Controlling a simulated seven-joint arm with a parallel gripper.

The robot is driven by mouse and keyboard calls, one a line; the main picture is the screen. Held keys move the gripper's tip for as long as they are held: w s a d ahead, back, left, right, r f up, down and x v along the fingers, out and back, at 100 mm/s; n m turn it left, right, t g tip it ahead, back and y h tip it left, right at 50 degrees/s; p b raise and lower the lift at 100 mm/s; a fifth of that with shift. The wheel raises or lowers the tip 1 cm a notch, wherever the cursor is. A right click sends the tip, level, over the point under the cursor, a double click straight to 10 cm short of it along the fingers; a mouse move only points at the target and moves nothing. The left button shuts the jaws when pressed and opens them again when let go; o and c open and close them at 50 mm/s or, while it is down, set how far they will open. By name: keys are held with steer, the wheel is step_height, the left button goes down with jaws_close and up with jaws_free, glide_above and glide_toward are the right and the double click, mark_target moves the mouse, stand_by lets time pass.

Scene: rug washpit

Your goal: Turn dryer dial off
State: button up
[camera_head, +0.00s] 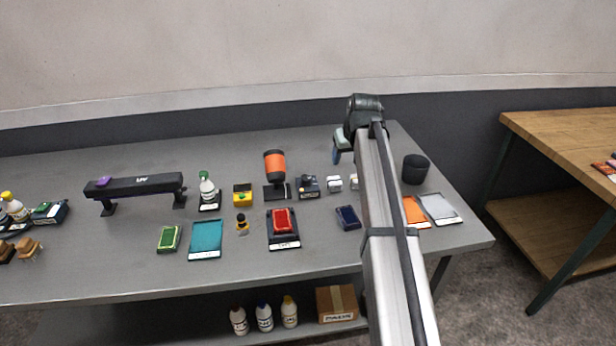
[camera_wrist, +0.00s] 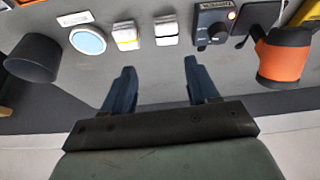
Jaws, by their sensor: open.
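A small dark control box (camera_head: 308,187) with a knob on it stands on the grey table, just right of the orange cylinder. The dial's setting is unclear. My gripper (camera_wrist: 160,72) is open and empty, its two blue fingers apart. In the head view my gripper (camera_head: 339,150) is above the table's back part, right of the box and touching nothing visible.
The orange cylinder (camera_head: 275,165) stands beside the box on a dark stand. Small white blocks (camera_head: 335,184) sit to its right, then a black cup (camera_head: 415,169). A red item on a dark tray (camera_head: 284,243) lies in front. A black bench (camera_head: 135,187) stands left.

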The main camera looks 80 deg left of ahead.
steer(key=n+g, duration=0.1)
steer(key=n, duration=0.1)
glide_toward(307, 178)
steer(key=w+v, duration=0.1)
steer(key=v, duration=0.4)
steer(key=s, duration=0.1)
steer(key=shift+h, duration=0.3)
steer(key=x, duration=1.3)
steer(key=shift+s+a+f, duration=0.15)
steer(key=shift+a+f, duration=0.05)
steer(key=shift+a, duration=0.2)
steer(key=c, duration=1)
